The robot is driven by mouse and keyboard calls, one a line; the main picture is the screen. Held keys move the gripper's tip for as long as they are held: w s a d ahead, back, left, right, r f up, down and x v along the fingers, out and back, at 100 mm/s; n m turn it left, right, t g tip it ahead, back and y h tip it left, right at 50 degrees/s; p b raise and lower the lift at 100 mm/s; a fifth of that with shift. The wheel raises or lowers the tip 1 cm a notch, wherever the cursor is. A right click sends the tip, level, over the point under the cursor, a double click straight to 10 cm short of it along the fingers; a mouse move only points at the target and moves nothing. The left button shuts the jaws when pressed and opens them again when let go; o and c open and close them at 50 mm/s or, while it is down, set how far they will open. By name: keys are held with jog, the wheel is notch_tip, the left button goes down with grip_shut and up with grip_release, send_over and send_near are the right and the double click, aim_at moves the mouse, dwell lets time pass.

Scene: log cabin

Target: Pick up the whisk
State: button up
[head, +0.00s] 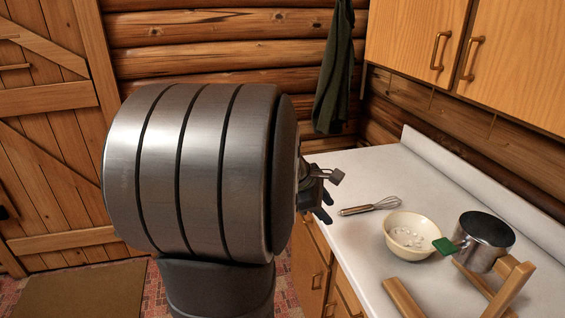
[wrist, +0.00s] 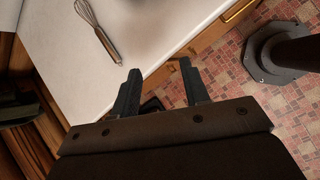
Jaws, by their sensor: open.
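The whisk (head: 369,207) lies flat on the white counter, with its wire loops pointing away from my gripper. It has a brown handle with metal ends and thin wire loops. In the wrist view the whisk (wrist: 98,31) is at the upper left, its handle end toward the counter's edge. My gripper (head: 325,207) is at the counter's left edge in the head view, a little left of the handle end. In the wrist view my gripper's two dark fingers (wrist: 157,78) are apart with nothing between them, near the counter edge and short of the whisk.
On the counter (head: 372,168), a cream bowl (head: 402,250) with pale pieces in it stands in front of the whisk. A metal pot (head: 486,238) with a green-ended handle and a wooden stand (head: 510,290) are at the right. Wall cabinets (head: 500,60) hang above. The counter behind the whisk is clear.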

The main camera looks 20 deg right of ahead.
jog(key=w+d+f+n+h, duration=0.25)
jog(key=w+n, duration=0.25)
jog(key=w, duration=1)
send_near(353, 209)
jog(key=x, duration=0.3)
jog(key=shift+w+a+f, duration=0.1)
jog(key=shift+a+f, duration=0.05)
jog(key=shift+f, duration=0.1)
jog(key=shift+x, duration=2.7)
jog(key=shift+r, duration=0.25)
grip_shut()
